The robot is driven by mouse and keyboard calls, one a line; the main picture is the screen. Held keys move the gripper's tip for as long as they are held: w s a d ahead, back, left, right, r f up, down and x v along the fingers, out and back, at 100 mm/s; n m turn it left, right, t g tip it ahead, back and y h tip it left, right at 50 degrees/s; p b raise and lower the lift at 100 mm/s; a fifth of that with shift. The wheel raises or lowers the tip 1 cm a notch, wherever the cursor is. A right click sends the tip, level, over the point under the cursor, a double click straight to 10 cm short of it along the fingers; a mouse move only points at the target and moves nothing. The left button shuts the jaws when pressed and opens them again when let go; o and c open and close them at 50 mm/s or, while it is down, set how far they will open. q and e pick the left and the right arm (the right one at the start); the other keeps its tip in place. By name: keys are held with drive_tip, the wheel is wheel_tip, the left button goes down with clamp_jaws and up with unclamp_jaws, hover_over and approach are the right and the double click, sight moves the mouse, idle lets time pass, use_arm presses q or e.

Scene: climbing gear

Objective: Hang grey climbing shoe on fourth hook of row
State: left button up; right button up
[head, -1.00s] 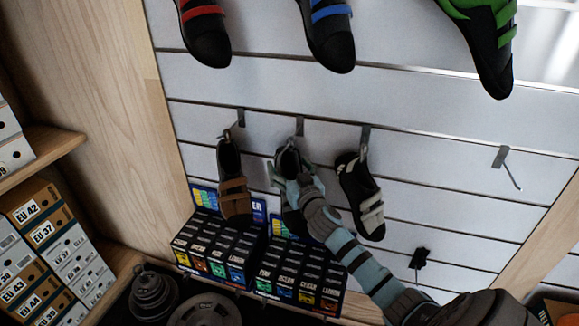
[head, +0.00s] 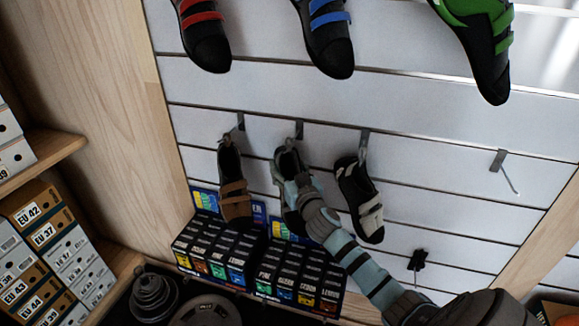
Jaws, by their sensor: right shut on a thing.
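My right gripper (head: 298,184) reaches up from the lower right and is shut on a dark climbing shoe with grey-green edges (head: 284,161). The gripper covers most of this shoe, which hangs toe down below the second hook (head: 299,129). To its right, a black shoe with pale grey straps (head: 370,214) hangs on the third hook (head: 364,137). A brown shoe (head: 233,198) hangs on the first hook (head: 240,122). Farther right in the same row, the fourth hook (head: 501,160) is bare. My left gripper is not in view.
Red-, blue- and green-strapped shoes hang above on the white slatted wall (head: 420,100). Small black boxes (head: 215,250) stand below the row. Shoeboxes (head: 58,240) fill shelves at left. The wall around the bare hook is clear.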

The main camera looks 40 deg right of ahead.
sight(284, 174)
drive_tip(key=shift+s+a+r+p, duration=0.1)
drive_tip(key=shift+s+a+p, duration=0.1)
drive_tip(key=shift+s+a, duration=0.4)
drive_tip(key=shift+s+a+r+p, duration=0.15)
drive_tip(key=shift+s+a, duration=0.2)
drive_tip(key=shift+a, duration=0.45)
drive_tip(key=shift+s+a, duration=0.1)
drive_tip(key=shift+a+f, duration=0.1)
drive_tip(key=shift+s+a, duration=0.5)
drive_tip(key=shift+a, duration=0.15)
drive_tip(key=shift+s+a, duration=0.45)
drive_tip(key=shift+a, duration=0.2)
drive_tip(key=s+a+r+p, duration=0.1)
drive_tip(key=s+a+p, duration=0.1)
drive_tip(key=s+a, duration=0.3)
drive_tip(key=shift+a+p, duration=0.3)
drive_tip(key=shift+a, duration=0.9)
